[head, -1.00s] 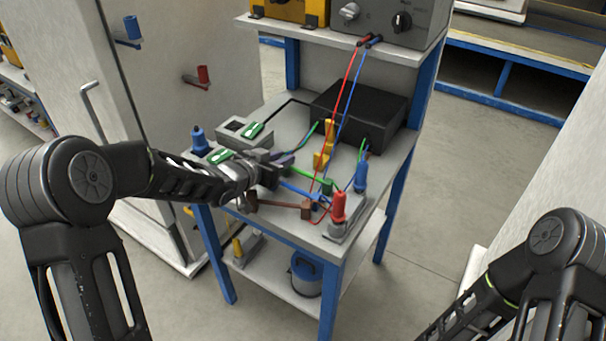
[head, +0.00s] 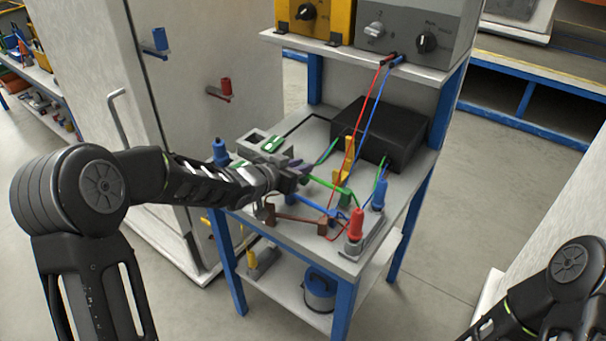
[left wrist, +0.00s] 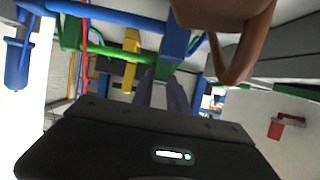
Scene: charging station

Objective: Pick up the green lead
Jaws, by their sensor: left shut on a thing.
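The green lead (head: 322,185) is a thin cable above the bench top, running from my left gripper's jaws to a green block near the blue plugs. My left gripper (head: 302,176) reaches in from the left over the bench and is shut on the lead's near end. In the left wrist view, the fingers (left wrist: 162,88) meet at a green end below a blue block, and the green lead (left wrist: 112,51) runs off to the left. The exact grip is partly hidden. My right gripper is out of view; only its arm shows at the lower right.
A brown lead (head: 296,219) and a blue lead lie close by the gripper. A red plug (head: 356,226) and a blue plug (head: 379,193) stand at the bench's right. A black box (head: 380,132) sits behind, with red and blue cables hanging in front of it.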

